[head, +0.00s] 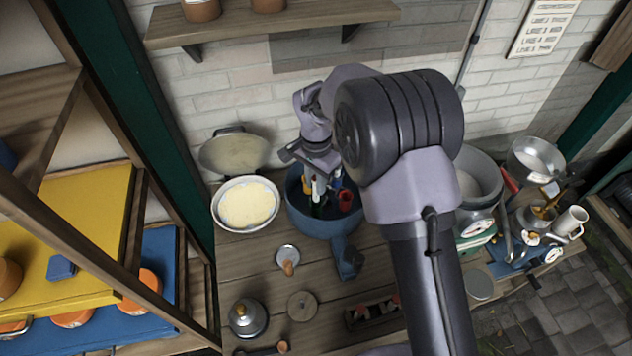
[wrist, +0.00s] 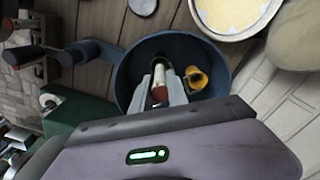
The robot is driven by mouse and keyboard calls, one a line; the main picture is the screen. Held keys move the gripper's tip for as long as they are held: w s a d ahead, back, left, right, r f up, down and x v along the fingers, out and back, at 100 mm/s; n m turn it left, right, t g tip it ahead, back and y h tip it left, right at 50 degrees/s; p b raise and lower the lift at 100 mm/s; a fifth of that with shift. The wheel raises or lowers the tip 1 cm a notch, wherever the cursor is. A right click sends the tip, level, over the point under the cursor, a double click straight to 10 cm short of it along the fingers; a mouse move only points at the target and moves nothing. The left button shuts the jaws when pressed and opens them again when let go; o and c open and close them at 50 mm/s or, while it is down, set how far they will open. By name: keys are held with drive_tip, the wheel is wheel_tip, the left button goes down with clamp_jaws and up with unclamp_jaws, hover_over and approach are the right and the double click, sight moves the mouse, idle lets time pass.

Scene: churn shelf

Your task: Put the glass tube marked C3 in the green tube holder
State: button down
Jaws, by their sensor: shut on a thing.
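My gripper (head: 316,178) reaches down into a blue pan on the bench. In the wrist view its fingers (wrist: 160,98) are shut on a pale glass tube (wrist: 159,75) with a dark red part between the fingertips. The tube also shows in the head view (head: 319,187), roughly upright. No C3 mark can be read. A green holder (head: 318,210) stands in the pan below the tube; its green rim (wrist: 157,60) shows at the tube's far end. I cannot tell whether the tube is inside the holder or just above it.
The blue pan (head: 300,218) surrounds the gripper with its wall. A red cup-like holder (head: 345,199) is to the right inside it; a yellow one (wrist: 196,78) shows in the wrist view. A cream-filled bowl (head: 246,204) stands left of the pan.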

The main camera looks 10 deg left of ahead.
sight(316, 196)
drive_tip(key=shift+f, duration=0.15)
drive_tip(key=shift+f+b, duration=0.35)
drive_tip(key=shift+b, duration=0.1)
drive_tip(key=shift+f+b, duration=1.95)
drive_tip(key=shift+f, duration=0.5)
idle(0.5)
drive_tip(key=c, duration=0.9)
unclamp_jaws()
drive_tip(key=shift+r+p, duration=3.1)
drive_tip(key=shift+r, duration=1.6)
drive_tip(key=shift+f, duration=0.1)
